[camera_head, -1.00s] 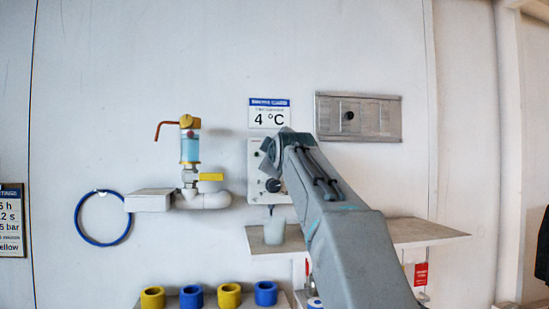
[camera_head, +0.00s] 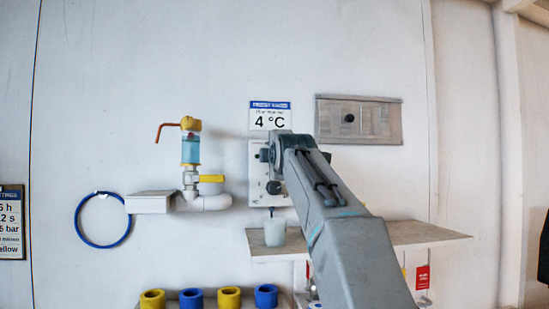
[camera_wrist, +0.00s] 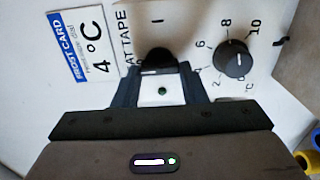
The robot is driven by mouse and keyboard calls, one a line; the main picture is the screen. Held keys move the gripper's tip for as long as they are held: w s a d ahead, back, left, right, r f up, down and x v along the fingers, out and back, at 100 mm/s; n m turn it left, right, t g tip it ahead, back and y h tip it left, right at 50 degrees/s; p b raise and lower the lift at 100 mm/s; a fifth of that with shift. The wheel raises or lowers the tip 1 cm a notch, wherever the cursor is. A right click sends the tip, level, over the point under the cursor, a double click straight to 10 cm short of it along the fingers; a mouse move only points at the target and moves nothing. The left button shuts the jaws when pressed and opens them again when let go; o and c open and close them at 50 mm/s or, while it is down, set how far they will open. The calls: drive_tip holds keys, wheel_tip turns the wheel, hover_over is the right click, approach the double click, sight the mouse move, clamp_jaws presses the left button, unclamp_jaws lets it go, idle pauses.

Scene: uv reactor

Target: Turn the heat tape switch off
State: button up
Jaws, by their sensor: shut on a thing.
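A small green light (camera_wrist: 162,91) shows between the fingers. A black dial (camera_wrist: 233,58) with numbers sits to the right of the knob. The lower part of the switch is hidden by my gripper.
A frost card (camera_head: 269,115) reading 4 °C is above the box. A shelf (camera_head: 400,234) with a pale cup (camera_head: 275,232) is below it. A pipe with a yellow valve handle (camera_head: 211,178) is to the left. A grey panel (camera_head: 378,120) is at upper right.

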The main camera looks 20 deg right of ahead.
idle(0.3)
drive_tip(key=o, duration=1)
drive_tip(key=s+a+b, duration=0.2)
drive_tip(key=s+b, duration=0.3)
drive_tip(key=s, duration=0.8)
drive_tip(key=shift+s+a, duration=0.3)
drive_tip(key=shift+a, duration=0.05)
